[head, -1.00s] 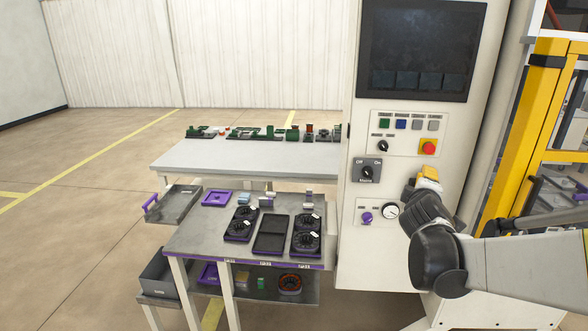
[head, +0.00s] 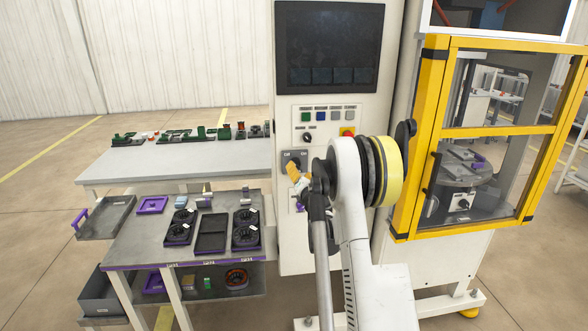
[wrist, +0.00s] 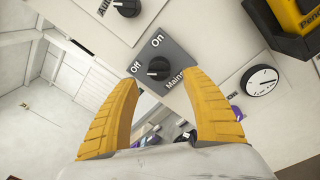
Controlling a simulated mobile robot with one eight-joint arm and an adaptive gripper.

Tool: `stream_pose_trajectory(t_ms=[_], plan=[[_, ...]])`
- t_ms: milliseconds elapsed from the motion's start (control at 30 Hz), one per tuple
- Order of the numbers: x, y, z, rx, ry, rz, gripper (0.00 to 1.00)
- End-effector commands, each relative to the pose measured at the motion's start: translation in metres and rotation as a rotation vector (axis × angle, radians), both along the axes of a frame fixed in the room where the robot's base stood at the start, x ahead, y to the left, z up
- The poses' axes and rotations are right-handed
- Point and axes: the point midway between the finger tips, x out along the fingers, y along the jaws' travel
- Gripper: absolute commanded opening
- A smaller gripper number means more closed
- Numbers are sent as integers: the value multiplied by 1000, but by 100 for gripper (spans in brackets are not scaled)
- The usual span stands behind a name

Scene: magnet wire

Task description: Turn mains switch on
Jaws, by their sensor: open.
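The mains switch (wrist: 159,69) is a black rotary knob on a dark grey plate marked Off, On and Mains in the wrist view. In the head view the mains switch plate (head: 289,155) is partly hidden behind my gripper (head: 298,177). My gripper also shows in the wrist view (wrist: 162,95), with its two yellow fingers spread apart and empty. The knob lies between and just beyond the fingertips, apparently not touched.
Another black knob (wrist: 127,6) is above the plate, and a round gauge (wrist: 262,81) is to its right. A dark screen (head: 329,45) tops the cabinet. A yellow-framed enclosure (head: 430,140) stands right; a table with trays (head: 128,250) stands left.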

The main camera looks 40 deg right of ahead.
Motion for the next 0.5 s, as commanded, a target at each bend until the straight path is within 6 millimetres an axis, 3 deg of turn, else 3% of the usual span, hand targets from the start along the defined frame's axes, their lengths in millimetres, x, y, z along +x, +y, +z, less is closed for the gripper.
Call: stream_pose_trajectory(t_ms=[200,500], plan=[[33,-17,-2,2,-1,0,56],[46,-23,1,2,-1,0,56]])
